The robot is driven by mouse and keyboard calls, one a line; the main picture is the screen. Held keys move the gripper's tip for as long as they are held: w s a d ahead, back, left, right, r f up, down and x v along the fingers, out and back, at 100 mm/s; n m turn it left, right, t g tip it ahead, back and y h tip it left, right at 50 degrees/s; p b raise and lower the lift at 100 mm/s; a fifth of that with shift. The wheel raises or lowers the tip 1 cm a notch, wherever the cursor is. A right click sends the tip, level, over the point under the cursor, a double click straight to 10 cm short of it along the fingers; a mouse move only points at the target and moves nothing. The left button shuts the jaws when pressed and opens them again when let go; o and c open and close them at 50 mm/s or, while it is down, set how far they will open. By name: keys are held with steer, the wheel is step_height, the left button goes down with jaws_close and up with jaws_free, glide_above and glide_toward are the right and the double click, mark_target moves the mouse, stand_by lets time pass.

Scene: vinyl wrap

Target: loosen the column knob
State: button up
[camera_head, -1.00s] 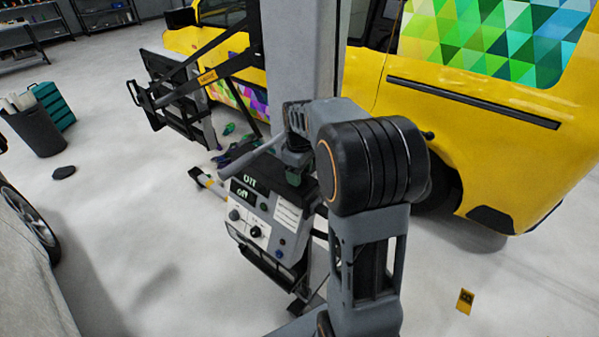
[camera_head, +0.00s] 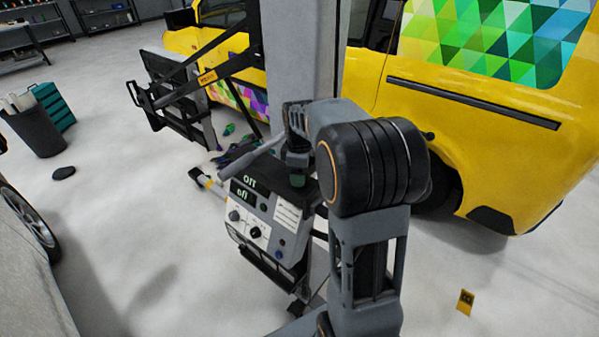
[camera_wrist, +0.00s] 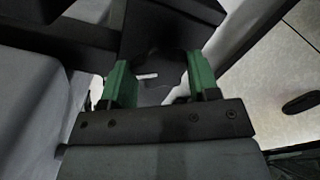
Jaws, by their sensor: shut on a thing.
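My gripper (camera_head: 297,180) is at the near side of the tall grey column (camera_head: 300,50), just above the control box. In the wrist view my gripper (camera_wrist: 150,82) has its two green fingers on either side of a dark, rounded part (camera_wrist: 160,90), which I take to be the column knob. The fingers are shut on it. A black block of the stand lies beyond it. In the head view the knob is hidden behind my wrist and fingers.
A control box (camera_head: 262,222) with "Off" displays and knobs hangs below my gripper. A grey bar (camera_head: 250,154) sticks out to the left. Black lamp arms (camera_head: 205,75) reach left from the column. A yellow van (camera_head: 480,130) stands close behind.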

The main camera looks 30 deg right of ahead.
steer(key=shift+r, duration=0.1)
steer(key=o, duration=0.8)
steer(key=shift+a, duration=0.1)
steer(key=shift+c, duration=0.2)
steer(key=shift+o, duration=0.8)
step_height(320, 180, up, 14)
